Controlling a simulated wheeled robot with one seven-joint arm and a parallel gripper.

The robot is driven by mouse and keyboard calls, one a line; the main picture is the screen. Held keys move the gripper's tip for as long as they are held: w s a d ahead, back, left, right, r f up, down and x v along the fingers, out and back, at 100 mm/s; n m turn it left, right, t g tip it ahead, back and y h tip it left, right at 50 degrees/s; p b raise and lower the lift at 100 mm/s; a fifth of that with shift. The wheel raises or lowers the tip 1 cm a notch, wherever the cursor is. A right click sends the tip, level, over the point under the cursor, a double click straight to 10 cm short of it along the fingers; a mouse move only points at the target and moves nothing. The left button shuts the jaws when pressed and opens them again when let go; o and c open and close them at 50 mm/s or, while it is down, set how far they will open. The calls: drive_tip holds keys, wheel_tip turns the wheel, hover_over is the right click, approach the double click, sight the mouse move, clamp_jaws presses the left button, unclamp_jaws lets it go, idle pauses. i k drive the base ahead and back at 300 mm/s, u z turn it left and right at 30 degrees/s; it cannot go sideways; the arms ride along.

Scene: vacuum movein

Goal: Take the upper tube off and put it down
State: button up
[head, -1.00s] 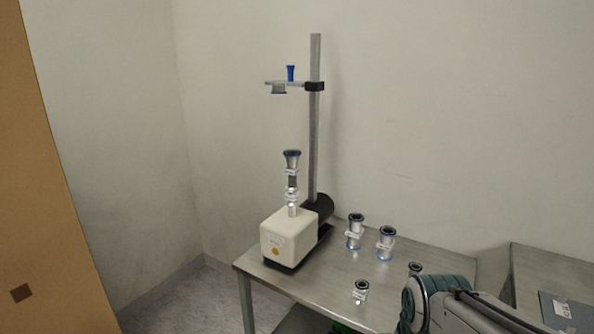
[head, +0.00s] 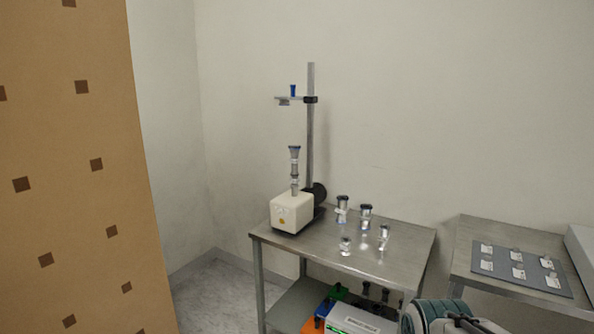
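A white pump box (head: 291,213) stands at the left of the steel table (head: 345,254). A short column of metal tube pieces rises from its top, and the upper tube (head: 294,157) with a dark upper flange is the highest piece. Above it, a clamp arm (head: 289,99) with a blue knob reaches left from a tall post (head: 310,135), with a clear gap between arm and tube. Part of my arm shows at the bottom right, well away from the column. My gripper is not in view.
Several loose flanged tube pieces (head: 365,216) stand on the table right of the pump. Coloured boxes (head: 356,322) sit on the lower shelf. A second table at right carries a grey mat (head: 520,270) with labelled small parts. A tan patterned panel (head: 75,180) fills the left.

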sight(295, 150)
drive_tip(key=u, duration=1.1)
drive_tip(key=i, duration=1.35)
drive_tip(key=z, duration=0.25)
drive_tip(key=i, duration=0.85)
drive_tip(key=z, duration=1.2)
drive_tip(key=i, duration=0.2)
drive_tip(key=z, duration=0.05)
